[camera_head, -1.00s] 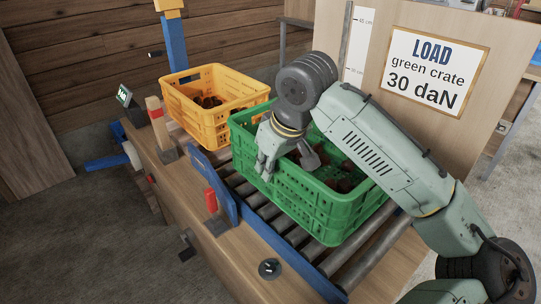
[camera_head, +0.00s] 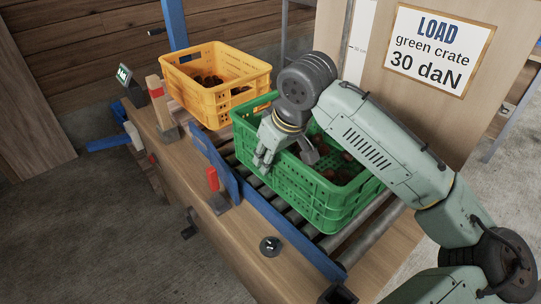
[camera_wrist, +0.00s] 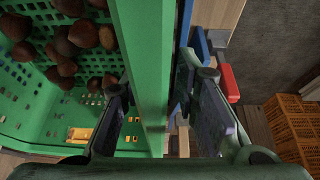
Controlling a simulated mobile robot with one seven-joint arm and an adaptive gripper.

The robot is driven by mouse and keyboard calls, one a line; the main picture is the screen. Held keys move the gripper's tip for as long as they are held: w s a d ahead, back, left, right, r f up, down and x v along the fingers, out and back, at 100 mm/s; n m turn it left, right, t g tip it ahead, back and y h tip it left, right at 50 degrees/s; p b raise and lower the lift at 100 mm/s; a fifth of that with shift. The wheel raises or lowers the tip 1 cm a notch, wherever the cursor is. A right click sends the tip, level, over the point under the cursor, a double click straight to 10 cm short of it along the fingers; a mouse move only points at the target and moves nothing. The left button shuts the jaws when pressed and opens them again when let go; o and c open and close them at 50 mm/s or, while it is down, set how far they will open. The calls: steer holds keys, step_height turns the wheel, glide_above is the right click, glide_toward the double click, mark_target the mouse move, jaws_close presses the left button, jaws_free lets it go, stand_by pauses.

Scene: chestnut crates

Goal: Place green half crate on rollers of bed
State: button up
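The green crate (camera_head: 310,202), with brown chestnuts inside, stands over the rollers (camera_head: 355,232) of the bed. Whether its whole bottom touches them I cannot tell. My gripper (camera_head: 286,155) points down over the crate's left wall, one finger outside and one inside. In the wrist view, my gripper (camera_wrist: 157,108) has the green wall (camera_wrist: 145,60) between its fingers. The inner finger is close to the wall. A narrow gap shows between the wall and the outer finger, so the gripper looks open.
A yellow crate (camera_head: 207,101) with chestnuts stands behind left. A blue rail (camera_head: 290,232) edges the bed, with a red handle (camera_head: 212,180) beside it. A board with a load sign (camera_head: 437,48) stands behind. Grey floor (camera_head: 80,230) lies clear at left.

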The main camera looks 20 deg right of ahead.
steer(key=b+v, duration=0.1)
steer(key=v, duration=1.1)
steer(key=shift+r, duration=0.1)
stand_by(0.4)
